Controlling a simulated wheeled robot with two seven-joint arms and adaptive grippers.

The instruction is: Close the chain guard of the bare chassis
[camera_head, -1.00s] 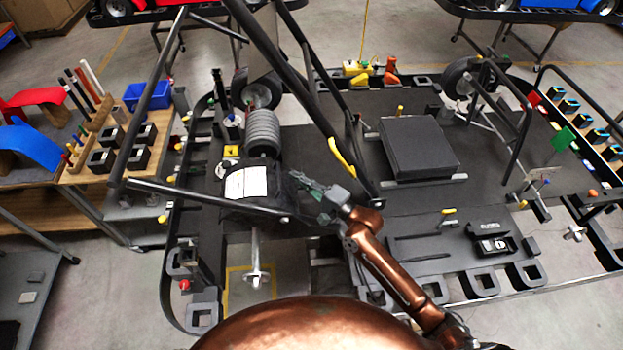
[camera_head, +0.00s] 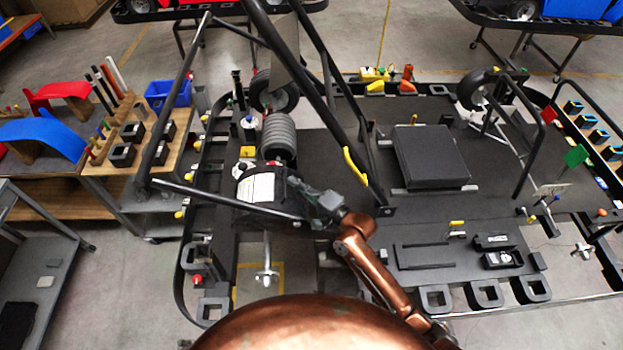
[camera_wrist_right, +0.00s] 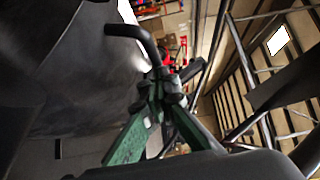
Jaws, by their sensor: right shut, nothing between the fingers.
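The bare chassis is a dark flat deck (camera_head: 415,215) with black roll tubes (camera_head: 325,100) over it. A black cover with a white label (camera_head: 262,187), which looks like the chain guard, sits below the grey ribbed cylinder (camera_head: 279,137). I cannot tell whether it is fully closed. My right gripper (camera_head: 308,203) is at the cover's right side, partly behind a tube; I cannot tell whether they touch. In the right wrist view its green fingers (camera_wrist_right: 163,90) meet, with nothing between them, near a bent black handle (camera_wrist_right: 135,38) beside a large dark surface. My left gripper is not in view.
A black square pad (camera_head: 430,157) lies on the deck to the right. Slanting tubes cross close above my right gripper. A wooden bench (camera_head: 75,190) with colored parts and a blue bin (camera_head: 167,95) stands at the left. A grey cart (camera_head: 45,255) stands at the lower left.

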